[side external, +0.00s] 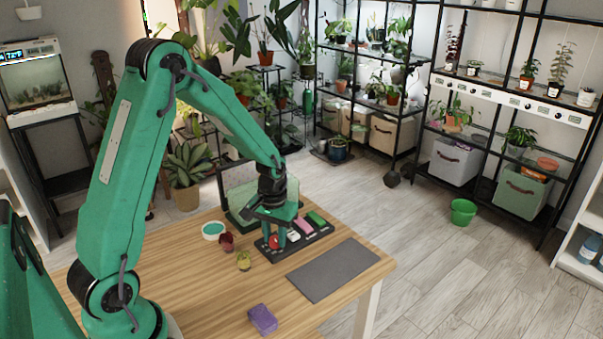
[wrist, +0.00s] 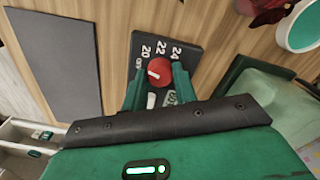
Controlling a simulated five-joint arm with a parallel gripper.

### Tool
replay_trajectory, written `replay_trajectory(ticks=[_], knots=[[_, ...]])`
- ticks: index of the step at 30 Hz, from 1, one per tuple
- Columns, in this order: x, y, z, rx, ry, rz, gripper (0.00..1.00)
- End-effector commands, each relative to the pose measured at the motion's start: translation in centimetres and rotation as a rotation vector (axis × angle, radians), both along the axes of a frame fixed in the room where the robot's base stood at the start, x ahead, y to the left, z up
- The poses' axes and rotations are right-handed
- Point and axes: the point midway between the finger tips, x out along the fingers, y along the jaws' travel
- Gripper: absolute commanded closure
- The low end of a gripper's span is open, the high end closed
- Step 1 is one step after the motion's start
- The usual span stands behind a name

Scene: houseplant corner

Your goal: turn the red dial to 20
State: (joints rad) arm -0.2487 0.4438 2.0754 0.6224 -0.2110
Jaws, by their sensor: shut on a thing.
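The red dial (wrist: 160,68) sits on a dark panel with white marks OFF, 20, 22 and 24 around it in the wrist view. A white pointer mark on the dial points to the left, near the OFF side rather than at 20. My gripper (wrist: 159,73) is shut on the dial, one green finger on each side. In the side external view the dial (side external: 274,241) shows as a small red patch beneath my gripper (side external: 276,230), partly hidden. The dark panel (side external: 322,233) lies on the wooden table and also carries white, pink and green parts.
A grey mat (side external: 333,270) lies in front of the panel. A white dish with teal inside (side external: 213,230), a dark red item (side external: 227,242) and a yellowish item (side external: 244,260) stand left of it. A purple block (side external: 262,319) is near the front. A clear green-tinted case (side external: 245,190) stands behind.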

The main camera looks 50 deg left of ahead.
Motion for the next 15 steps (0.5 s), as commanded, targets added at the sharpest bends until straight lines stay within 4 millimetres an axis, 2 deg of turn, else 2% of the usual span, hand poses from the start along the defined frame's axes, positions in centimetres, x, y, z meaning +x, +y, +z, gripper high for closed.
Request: replay_trajectory(ticks=[9,15], knots=[[0.01,0.0,0.08,0.0,0.0,-0.239,0.95],[0.0,-0.01,0.09,0.0,0.0,-0.333,0.95]])
